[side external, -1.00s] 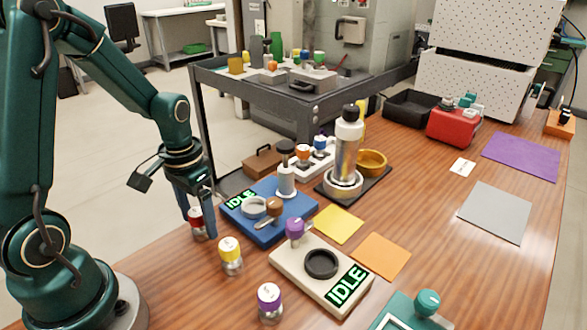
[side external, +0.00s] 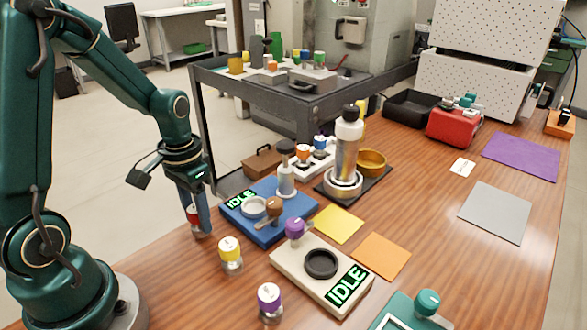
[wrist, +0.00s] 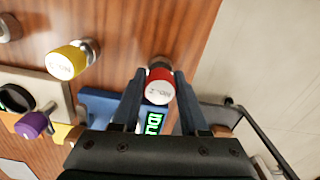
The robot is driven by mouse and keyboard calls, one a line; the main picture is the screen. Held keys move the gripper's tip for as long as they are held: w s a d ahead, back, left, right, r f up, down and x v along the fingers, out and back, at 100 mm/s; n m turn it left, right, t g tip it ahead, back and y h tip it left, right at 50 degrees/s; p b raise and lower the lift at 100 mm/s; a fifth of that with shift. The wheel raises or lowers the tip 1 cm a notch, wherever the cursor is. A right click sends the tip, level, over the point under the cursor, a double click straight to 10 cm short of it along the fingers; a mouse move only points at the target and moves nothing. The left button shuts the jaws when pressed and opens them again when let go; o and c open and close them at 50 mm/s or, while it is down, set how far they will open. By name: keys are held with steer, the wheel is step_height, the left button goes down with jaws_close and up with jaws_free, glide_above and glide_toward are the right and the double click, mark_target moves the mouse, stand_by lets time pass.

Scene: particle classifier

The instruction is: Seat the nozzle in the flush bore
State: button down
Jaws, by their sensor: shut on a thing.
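A red-capped nozzle (side external: 193,212) with a metal lower part stands near the left table edge. In the wrist view the red cap (wrist: 159,86) sits between the two fingertips. My gripper (side external: 197,212) is shut on it, and its fingers partly hide it in the side view. The nozzle's base looks at or close to the table; I cannot tell if it touches. A blue station (side external: 268,232) has a pale ring (side external: 253,207), and a beige station (side external: 300,283) has a black ring (side external: 321,264). I cannot tell which opening is the flush bore.
A yellow-capped nozzle (side external: 230,250) and a purple-capped one (side external: 269,299) stand nearby. A tall metal cylinder (side external: 346,155) stands behind the blue station. A brown knob (side external: 274,208) and a purple knob (side external: 294,229) stick up from the stations.

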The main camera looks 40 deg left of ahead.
step_height(320, 180, up, 4)
steer(key=shift+a+f, duration=0.1)
steer(key=shift+f, duration=0.05)
steer(key=s+a+r, duration=0.6)
steer(key=s+a, duration=0.2)
steer(key=w+a+r+m, duration=0.1)
steer(key=w+r+m, duration=0.25)
steer(key=m, duration=0.55)
steer(key=w+d+m, duration=0.3)
steer(key=w+m, duration=0.5)
steer(key=shift+m, duration=0.3)
steer(key=w+d+f, duration=0.2)
steer(key=d, duration=0.1)
steer(key=w+d+f, duration=0.2)
steer(key=d, duration=0.1)
steer(key=w+d+f, duration=0.2)
steer(key=d+f, duration=0.1)
steer(key=shift+w+d, duration=0.25)
steer(key=shift+w, duration=0.05)
steer(key=shift+w+d+f, duration=0.2)
steer(key=shift+d+f, duration=0.1)
steer(key=shift+f, duration=1.95)
steer(key=shift+f, duration=0.15)
